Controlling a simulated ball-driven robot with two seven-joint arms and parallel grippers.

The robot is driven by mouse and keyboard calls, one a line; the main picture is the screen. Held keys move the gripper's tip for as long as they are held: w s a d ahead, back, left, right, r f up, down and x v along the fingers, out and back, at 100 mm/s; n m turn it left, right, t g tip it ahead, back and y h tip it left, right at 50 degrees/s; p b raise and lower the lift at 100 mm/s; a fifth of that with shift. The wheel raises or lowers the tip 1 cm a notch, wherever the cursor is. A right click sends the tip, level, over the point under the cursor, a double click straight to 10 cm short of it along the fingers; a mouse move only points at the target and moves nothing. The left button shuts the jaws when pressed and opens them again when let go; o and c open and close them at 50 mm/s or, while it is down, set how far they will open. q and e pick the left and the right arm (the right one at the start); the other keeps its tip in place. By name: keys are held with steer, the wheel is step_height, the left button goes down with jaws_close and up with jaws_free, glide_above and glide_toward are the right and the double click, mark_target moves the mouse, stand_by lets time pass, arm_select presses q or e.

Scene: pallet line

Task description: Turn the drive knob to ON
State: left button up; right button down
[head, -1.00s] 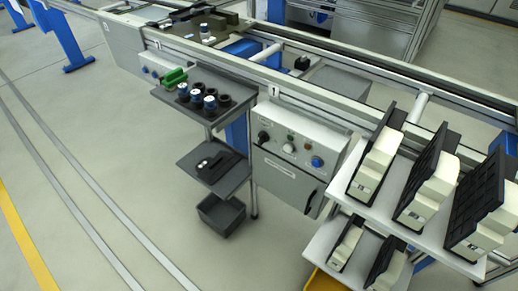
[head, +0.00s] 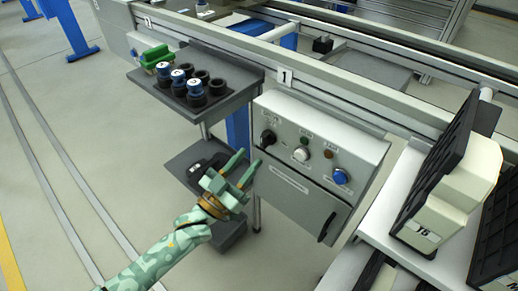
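The control box (head: 345,153) hangs on the line's front rail under the "1" plate. Its black drive knob (head: 267,138) is at the upper left of the sloped panel. A white button (head: 301,154), a blue button (head: 341,176) and small lamps sit to its right. The knob's exact pointing direction is too small to tell. My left gripper (head: 243,170) is in front of the box's left edge, below and left of the knob. Its two green fingers are apart with nothing between them, and it appears clear of the knob. My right gripper is not in view.
A grey shelf (head: 233,102) with several black and blue cylinders stands left of the box. A lower shelf (head: 184,163) is behind my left gripper. A rack with black-and-white units (head: 446,190) stands close at the right. Open floor lies at the left.

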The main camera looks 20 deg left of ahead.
mark_target(262, 143)
arm_select(q)
steer(key=b+x, duration=0.1)
steer(key=x, duration=0.3)
steer(key=shift+w+d, duration=0.15)
steer(key=shift+w, duration=0.1)
steer(key=shift+w+r, duration=0.1)
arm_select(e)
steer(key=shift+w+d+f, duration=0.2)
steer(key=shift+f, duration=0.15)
arm_select(q)
jaws_close()
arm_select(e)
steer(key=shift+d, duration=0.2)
